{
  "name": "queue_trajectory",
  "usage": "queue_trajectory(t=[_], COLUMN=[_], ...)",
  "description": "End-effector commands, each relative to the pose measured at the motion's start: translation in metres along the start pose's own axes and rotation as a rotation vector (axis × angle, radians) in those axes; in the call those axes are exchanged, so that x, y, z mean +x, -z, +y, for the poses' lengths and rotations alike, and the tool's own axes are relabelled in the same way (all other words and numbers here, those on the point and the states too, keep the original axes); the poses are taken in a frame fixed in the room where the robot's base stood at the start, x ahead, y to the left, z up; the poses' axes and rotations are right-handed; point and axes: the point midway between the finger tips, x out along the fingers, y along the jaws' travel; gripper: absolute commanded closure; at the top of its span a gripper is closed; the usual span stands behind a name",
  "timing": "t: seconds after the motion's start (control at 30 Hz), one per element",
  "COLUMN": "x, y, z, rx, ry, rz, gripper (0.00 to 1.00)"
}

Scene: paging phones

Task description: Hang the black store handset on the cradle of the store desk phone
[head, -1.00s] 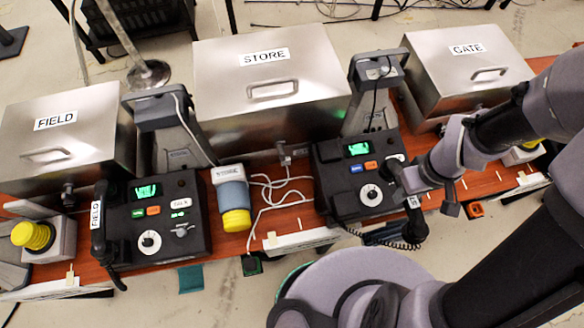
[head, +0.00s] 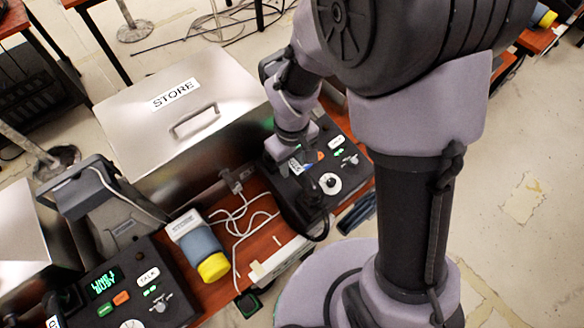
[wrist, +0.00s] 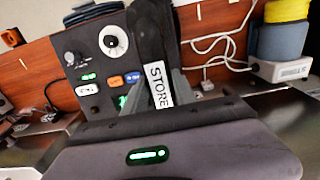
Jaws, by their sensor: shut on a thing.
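The black store handset, with a white STORE label (wrist: 159,85), is between my gripper's fingers in the wrist view. My gripper (wrist: 156,92) is shut on it. In the head view my gripper (head: 294,160) is over the left side of the store desk phone (head: 352,160), with the dark handset (head: 302,208) below it. The phone's dial and buttons show beside the handset in the wrist view (wrist: 92,68). The handset lies along the phone's cradle side. The cradle is hidden under it, and I cannot tell whether they touch.
The steel STORE box (head: 150,125) stands behind the phone. A blue and yellow cylinder (head: 203,250) and white cables (head: 238,222) lie to the left on the wooden bench. The field desk phone (head: 140,285) is at the lower left.

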Motion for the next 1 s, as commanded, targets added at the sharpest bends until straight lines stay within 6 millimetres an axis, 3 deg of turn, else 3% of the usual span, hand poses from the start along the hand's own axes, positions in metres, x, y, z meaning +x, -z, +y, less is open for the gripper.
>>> queue_trajectory(t=[0.03,0.07,0.4,0.43,0.53,0.83,1.0], x=[0.018,0.021,0.022,0.022,0.021,0.019,-0.017], y=[0.0,0.0,0.0,0.0,0.0,0.0,0.001], z=[0.0,0.0,0.001,0.001,0.001,0.001,0.001], rx=[0.0,0.0,0.0,-0.001,-0.001,-0.001,-0.002], ry=[0.0,0.0,0.0,0.0,0.0,0.0,-0.002], rz=[-0.001,0.0,0.001,0.001,0.001,0.002,0.006], gripper=[1.0,1.0,1.0,0.64,0.46,0.46,0.46])
